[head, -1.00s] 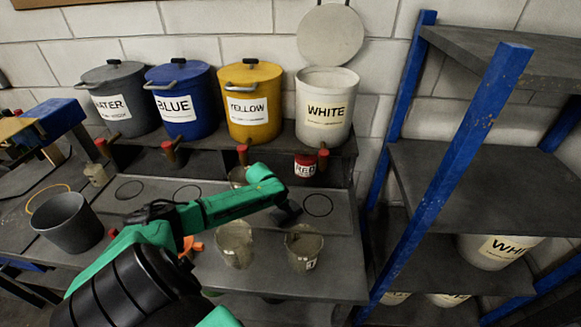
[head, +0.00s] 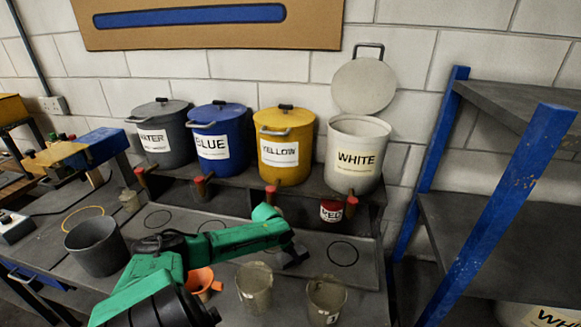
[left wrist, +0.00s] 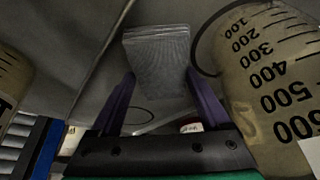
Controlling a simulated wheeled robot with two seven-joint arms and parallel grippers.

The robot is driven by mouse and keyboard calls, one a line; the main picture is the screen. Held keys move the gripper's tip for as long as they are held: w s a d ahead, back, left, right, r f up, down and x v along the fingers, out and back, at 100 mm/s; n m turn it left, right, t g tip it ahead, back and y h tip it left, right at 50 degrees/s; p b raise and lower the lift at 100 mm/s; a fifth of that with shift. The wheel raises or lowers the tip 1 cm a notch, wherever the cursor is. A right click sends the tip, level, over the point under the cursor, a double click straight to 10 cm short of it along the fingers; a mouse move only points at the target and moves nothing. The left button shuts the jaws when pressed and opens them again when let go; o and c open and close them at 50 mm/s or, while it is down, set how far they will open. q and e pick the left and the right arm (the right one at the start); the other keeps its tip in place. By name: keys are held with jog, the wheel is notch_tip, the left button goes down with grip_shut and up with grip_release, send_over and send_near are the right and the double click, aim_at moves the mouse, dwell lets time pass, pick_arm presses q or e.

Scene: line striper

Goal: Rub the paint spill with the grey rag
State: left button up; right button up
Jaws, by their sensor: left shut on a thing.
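My left gripper (head: 292,255) is low over the bench, left of a dark ring marked on its top. In the left wrist view the gripper (left wrist: 160,78) is shut on the grey rag (left wrist: 158,60), a folded, ribbed cloth between its two purple fingers. In the head view the arm and gripper hide the rag. I cannot make out the paint spill in either view; the arm covers part of the bench top. Whether the rag touches the bench is unclear. My right gripper is not in view.
Two cloudy measuring cups (head: 254,288) (head: 326,299) stand close in front of the gripper. An orange cup (head: 203,282) and a grey bucket (head: 97,246) are to the left. Labelled paint buckets (head: 286,146) line the raised shelf behind, above a small red tin (head: 331,210). Blue-post shelving (head: 500,205) stands right.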

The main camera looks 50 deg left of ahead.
aim_at(323, 261)
pick_arm(q)
jog(key=shift+w+d, duration=1)
jog(key=shift+d, duration=0.3)
jog(key=shift+w+d, duration=1)
jog(key=shift+d, duration=0.25)
jog(key=shift+w+d+b, duration=0.15)
jog(key=shift+w+d, duration=0.35)
jog(key=shift+d, duration=0.25)
jog(key=shift+w+d+b, duration=0.15)
jog(key=shift+w+d, duration=0.3)
jog(key=shift+d, duration=0.25)
jog(key=shift+w+r+p, duration=0.1)
jog(key=shift+r+p, duration=0.3)
jog(key=shift+r, duration=2.55)
jog(key=shift+r, duration=1.5)
jog(key=shift+a, duration=0.1)
